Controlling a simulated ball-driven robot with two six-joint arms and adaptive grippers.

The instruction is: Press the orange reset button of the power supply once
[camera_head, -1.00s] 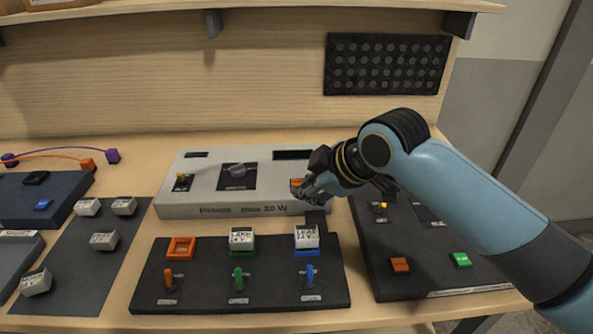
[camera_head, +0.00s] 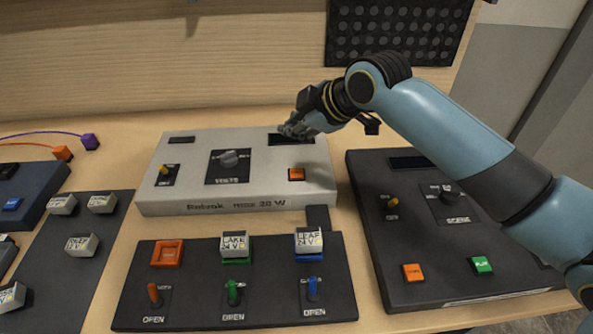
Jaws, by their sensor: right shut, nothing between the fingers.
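The power supply is a light grey box (camera_head: 205,190) in the middle of the table in the head view. Its small orange reset button (camera_head: 296,174) is at the right of its top face, uncovered. A dark knob (camera_head: 229,159), a yellow toggle (camera_head: 164,171) and dark display windows also sit on that face. My right gripper (camera_head: 291,130) is shut and empty, above the far right part of the power supply near a dark display. It is apart from the orange button, farther back than it. My left gripper is not in view.
In front stands a black switch panel (camera_head: 190,275) with three toggles. A black console (camera_head: 430,280) with orange and green buttons is at the right. White labelled blocks lie on a dark mat (camera_head: 50,260) at the left. A dark perforated panel (camera_head: 390,30) is on the back wall.

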